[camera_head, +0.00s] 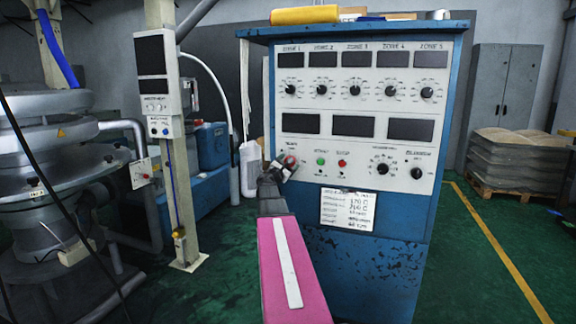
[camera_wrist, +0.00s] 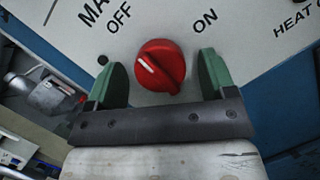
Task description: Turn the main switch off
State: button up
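The main switch is a round red knob (camera_wrist: 160,66) on a white panel, with a raised grip and a white mark on its left part. OFF is printed to its upper left and ON to its upper right; the mark points up and left, toward the OFF side. My gripper (camera_wrist: 163,60) is open, with one green finger on each side of the knob and visible gaps to it. In the head view the red knob (camera_head: 290,160) is at the panel's lower left, partly hidden by my gripper (camera_head: 283,168).
The blue control cabinet (camera_head: 375,270) carries several black dials, a green button (camera_head: 321,161) and a red button (camera_head: 342,163) right of the switch. A paper notice (camera_head: 347,209) hangs below.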

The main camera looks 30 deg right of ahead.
jog(key=v, duration=1.1)
dwell(0.4)
jog(key=s+a+f+m+g+y, duration=0.25)
jog(key=a+f+m, duration=0.2)
jog(key=f, duration=0.35)
jog(key=s+a+f+m+g+y, duration=0.2)
jog(key=s+a+f+m+y, duration=0.1)
jog(key=a+f, duration=0.3)
jog(key=s+a+f+m+g+y, duration=0.2)
jog(key=s+a+f+m+y, duration=0.1)
jog(key=f, duration=0.6)
jog(key=s+a+f+m+g+y, duration=0.1)
jog(key=s+a+f+m+y, duration=0.2)
jog(key=a, duration=0.7)
jog(key=s+a+f+m+g+y, duration=0.2)
jog(key=s+a+f+y, duration=0.5)
jog(key=a, duration=0.4)
notch_tip(320, 180, down, 2)
jog(key=shift+s+f+m, duration=0.1)
jog(key=shift+s+m, duration=0.55)
jog(key=shift+a, duration=0.1)
